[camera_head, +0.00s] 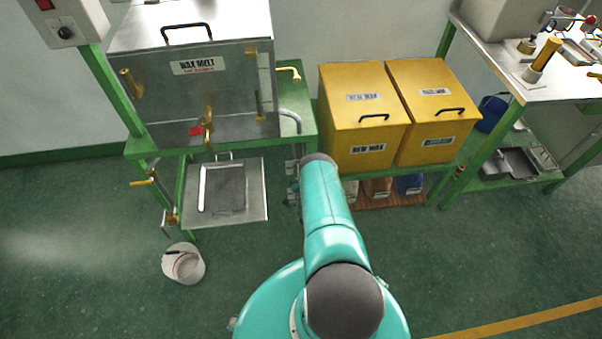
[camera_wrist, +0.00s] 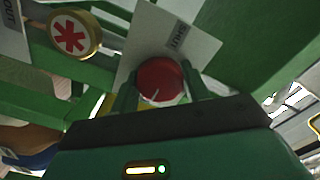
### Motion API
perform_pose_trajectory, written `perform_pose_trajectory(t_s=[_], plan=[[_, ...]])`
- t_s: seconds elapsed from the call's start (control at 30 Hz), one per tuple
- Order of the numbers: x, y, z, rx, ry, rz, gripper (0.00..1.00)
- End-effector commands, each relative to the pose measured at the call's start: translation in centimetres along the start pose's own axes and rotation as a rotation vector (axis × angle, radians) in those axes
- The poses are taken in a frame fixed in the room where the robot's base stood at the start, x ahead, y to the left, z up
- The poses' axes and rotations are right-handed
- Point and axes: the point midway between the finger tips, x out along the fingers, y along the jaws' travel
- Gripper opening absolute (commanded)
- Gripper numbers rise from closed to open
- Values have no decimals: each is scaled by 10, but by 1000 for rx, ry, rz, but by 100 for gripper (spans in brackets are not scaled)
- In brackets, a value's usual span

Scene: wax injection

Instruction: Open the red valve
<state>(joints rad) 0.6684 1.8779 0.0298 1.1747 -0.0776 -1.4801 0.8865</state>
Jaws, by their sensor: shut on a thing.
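The red valve (camera_wrist: 160,80) is a round red knob in the middle of the wrist view, in front of a pale plate (camera_wrist: 203,47) with a small dark label. My gripper (camera_wrist: 159,92) is shut on the knob, with one green finger on each side. In the head view the arm reaches toward the gap between the wax melt tank's stand and the yellow boxes. The gripper and knob cannot be made out clearly there.
A yellow-rimmed disc with a red star mark (camera_wrist: 70,34) sits left of the knob. In the head view are the wax melt tank (camera_head: 235,100) with a red-handled tap (camera_head: 196,131), two yellow boxes (camera_head: 360,145), and a white bucket (camera_head: 190,268). The floor at left is clear.

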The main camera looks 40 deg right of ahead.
Motion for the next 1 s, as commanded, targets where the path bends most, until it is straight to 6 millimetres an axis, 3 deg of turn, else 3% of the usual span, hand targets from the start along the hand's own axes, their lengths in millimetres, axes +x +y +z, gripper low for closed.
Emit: perform_pose_trajectory(t_s=[0.37, 0.4, 0.5, 0.83, 1.0], plan=[[0, 0, 0, 7, 0, -1, 23], [0, 0, 0, 7, 0, -1, 50], [0, 0, 0, 6, 0, -1, 68], [-3, 0, 0, 5, -1, 1, 68], [-21, 1, 0, 5, -2, 2, 68]])
